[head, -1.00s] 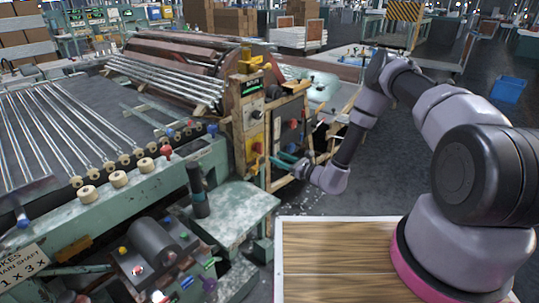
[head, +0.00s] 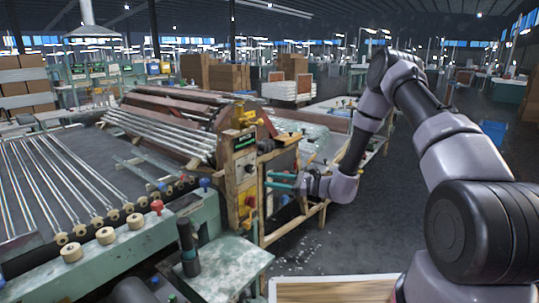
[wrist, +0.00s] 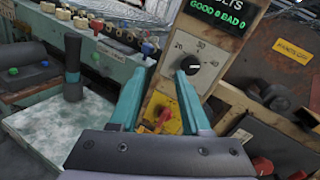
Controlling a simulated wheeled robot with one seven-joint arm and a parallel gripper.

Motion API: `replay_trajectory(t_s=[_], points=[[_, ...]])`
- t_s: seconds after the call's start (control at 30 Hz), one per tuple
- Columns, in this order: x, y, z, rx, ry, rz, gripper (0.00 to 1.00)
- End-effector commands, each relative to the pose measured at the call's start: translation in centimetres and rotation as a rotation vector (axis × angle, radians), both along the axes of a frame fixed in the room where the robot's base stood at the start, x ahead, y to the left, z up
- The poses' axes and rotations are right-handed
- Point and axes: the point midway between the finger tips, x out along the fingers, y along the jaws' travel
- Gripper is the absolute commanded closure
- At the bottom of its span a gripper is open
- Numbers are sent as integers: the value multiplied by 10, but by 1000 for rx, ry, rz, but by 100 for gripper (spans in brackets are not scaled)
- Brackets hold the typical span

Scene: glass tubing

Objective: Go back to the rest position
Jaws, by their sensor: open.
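My gripper (head: 281,181) has teal fingers and points left toward the upright control panel (head: 244,172) of the glass-tubing machine. In the wrist view, my gripper (wrist: 158,85) is open, its two teal fingers apart with nothing between them. Beyond the fingertips is a black dial (wrist: 201,72) with numbers around it, set on a pale plate. Below it a red switch (wrist: 163,118) sits on a yellow plate. The fingers look apart from the panel, though the exact gap is hard to tell.
A green display (wrist: 217,14) reads "GOOD 0 BAD 0". A green machine table (head: 220,262) with a dark upright handle (head: 188,246) stands in front of the panel. Glass tubes (head: 60,185) lie on the conveyor at left. Open dark floor (head: 400,215) lies to the right.

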Motion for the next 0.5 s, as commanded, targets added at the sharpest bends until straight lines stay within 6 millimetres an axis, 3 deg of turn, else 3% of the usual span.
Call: replay_trajectory(t_s=[0.03,0.2,0.5], points=[[-5,0,27,-32,-44,53,52],[-36,-4,94,-166,-168,231,52],[-102,-33,184,-471,-381,463,52]])
